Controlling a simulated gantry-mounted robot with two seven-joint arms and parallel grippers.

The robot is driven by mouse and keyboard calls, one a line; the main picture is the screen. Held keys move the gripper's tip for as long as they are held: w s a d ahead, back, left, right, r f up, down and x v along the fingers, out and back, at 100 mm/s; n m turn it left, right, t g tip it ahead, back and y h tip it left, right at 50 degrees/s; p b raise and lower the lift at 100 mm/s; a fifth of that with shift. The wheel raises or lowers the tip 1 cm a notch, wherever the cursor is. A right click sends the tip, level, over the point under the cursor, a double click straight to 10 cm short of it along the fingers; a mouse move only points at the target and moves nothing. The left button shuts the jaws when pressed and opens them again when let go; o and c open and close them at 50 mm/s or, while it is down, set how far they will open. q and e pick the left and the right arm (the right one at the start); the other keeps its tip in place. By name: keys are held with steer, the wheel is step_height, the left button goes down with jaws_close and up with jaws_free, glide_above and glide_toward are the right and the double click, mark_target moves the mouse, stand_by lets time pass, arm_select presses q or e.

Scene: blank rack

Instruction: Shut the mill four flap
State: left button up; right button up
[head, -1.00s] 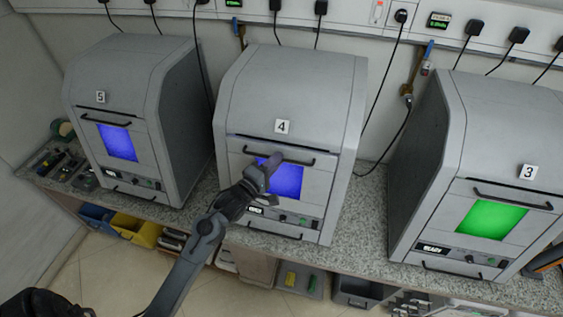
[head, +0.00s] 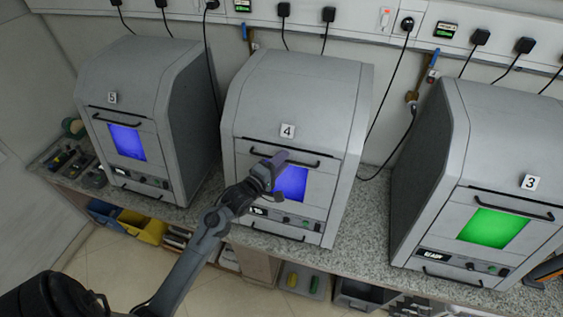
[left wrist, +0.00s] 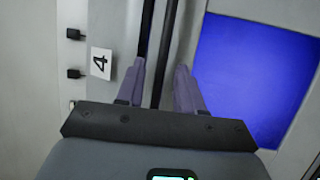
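Mill four (head: 292,95) is the grey middle cabinet, with a "4" label on its front. Its flap (head: 312,185) is on the front, with a blue window and a dark bar handle (head: 308,162) near its top. The flap looks upright, with a dark line along its upper edge; I cannot tell whether it is fully closed. My left gripper (head: 278,172) is at the flap, over the handle's left part. In the left wrist view its fingers (left wrist: 160,80) are apart, with a dark bar running between them; contact cannot be made out. My right gripper is not in view.
Mill five (head: 150,90) stands left with a blue window, and mill three (head: 490,140) right with a green window. All stand on a speckled counter (head: 345,255). Cables hang from plugs behind. Yellow and blue bins (head: 140,228) are below the counter.

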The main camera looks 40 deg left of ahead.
arm_select(q)
steer(key=s+d+b, duration=0.1)
steer(key=s, duration=0.9)
steer(key=shift+s+r+b, duration=0.15)
steer(key=shift+s+b, duration=0.15)
steer(key=shift+b, duration=0.1)
steer(key=s+d+r+m+g+h+p, duration=0.1)
steer(key=s+d+m+g+p, duration=0.2)
steer(key=d, duration=0.4)
steer(key=s+d+m+g+h+p, duration=0.1)
steer(key=d+m+h+p, duration=0.1)
steer(key=d+p, duration=0.35)
steer(key=s+d+f+m+g, duration=0.2)
steer(key=s+d+m+g, duration=0.1)
steer(key=s+m+g, duration=0.2)
steer(key=s+d+f+m+g+y, duration=0.1)
steer(key=s+d+f+m+g, duration=0.2)
steer(key=s+m, duration=0.6)
steer(key=shift+m+g, duration=1)
steer(key=shift+m, duration=0.2)
